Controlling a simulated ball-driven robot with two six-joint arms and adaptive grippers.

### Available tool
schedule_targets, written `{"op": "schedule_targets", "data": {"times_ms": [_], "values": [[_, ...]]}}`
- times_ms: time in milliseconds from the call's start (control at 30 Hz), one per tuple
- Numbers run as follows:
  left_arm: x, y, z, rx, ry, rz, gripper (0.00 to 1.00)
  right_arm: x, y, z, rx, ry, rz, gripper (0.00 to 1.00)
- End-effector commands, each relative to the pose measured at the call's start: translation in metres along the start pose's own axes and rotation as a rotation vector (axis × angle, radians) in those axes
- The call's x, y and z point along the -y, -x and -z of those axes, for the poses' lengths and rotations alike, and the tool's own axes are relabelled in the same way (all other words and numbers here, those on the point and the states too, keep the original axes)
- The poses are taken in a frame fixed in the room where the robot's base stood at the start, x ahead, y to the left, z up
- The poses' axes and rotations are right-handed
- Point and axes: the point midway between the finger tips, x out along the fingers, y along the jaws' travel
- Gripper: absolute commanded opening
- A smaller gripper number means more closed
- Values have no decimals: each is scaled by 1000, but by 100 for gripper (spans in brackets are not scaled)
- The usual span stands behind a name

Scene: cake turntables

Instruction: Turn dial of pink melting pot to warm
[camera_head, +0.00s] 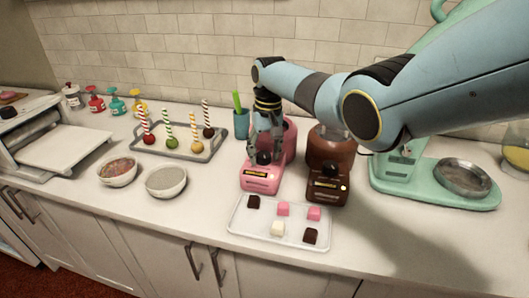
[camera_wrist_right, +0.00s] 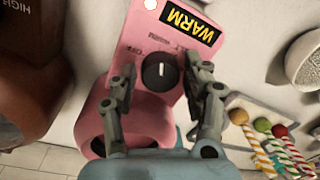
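The pink melting pot (camera_head: 260,176) stands on the counter, left of the brown pot. Its black dial (camera_wrist_right: 159,72) sits on the pink front, with a white pointer line and small print beside it. A yellow-on-black sign reading WARM (camera_wrist_right: 189,20) is on the pot. My right gripper (camera_head: 262,148) reaches down over the pink pot from above. In the wrist view my right gripper (camera_wrist_right: 160,66) is open, one finger on each side of the dial, with visible gaps. Whether the fingertips touch the panel is unclear. My left gripper is not in view.
The brown melting pot (camera_head: 326,185) stands close on the right; its sign reads HIGH in the wrist view. A white tray (camera_head: 245,232) of small blocks lies in front.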

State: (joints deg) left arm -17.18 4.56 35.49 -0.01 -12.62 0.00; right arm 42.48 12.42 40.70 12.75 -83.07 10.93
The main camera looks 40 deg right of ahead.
Motion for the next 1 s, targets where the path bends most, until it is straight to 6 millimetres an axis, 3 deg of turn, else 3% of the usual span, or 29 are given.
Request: {"op": "schedule_targets", "data": {"times_ms": [67, 333, 467, 800, 1000], "values": [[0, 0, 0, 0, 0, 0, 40, 0, 0, 0, 1, 0, 0, 62], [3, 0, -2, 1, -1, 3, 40, 0, 0, 0, 1, -1, 0, 62], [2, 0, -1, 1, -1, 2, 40, 0, 10, 1, -1, -1, 0, 62], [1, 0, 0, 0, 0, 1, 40, 0, 81, 1, -3, 0, -1, 62], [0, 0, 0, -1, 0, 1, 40, 0, 112, 1, 0, 0, 1, 62]]}}
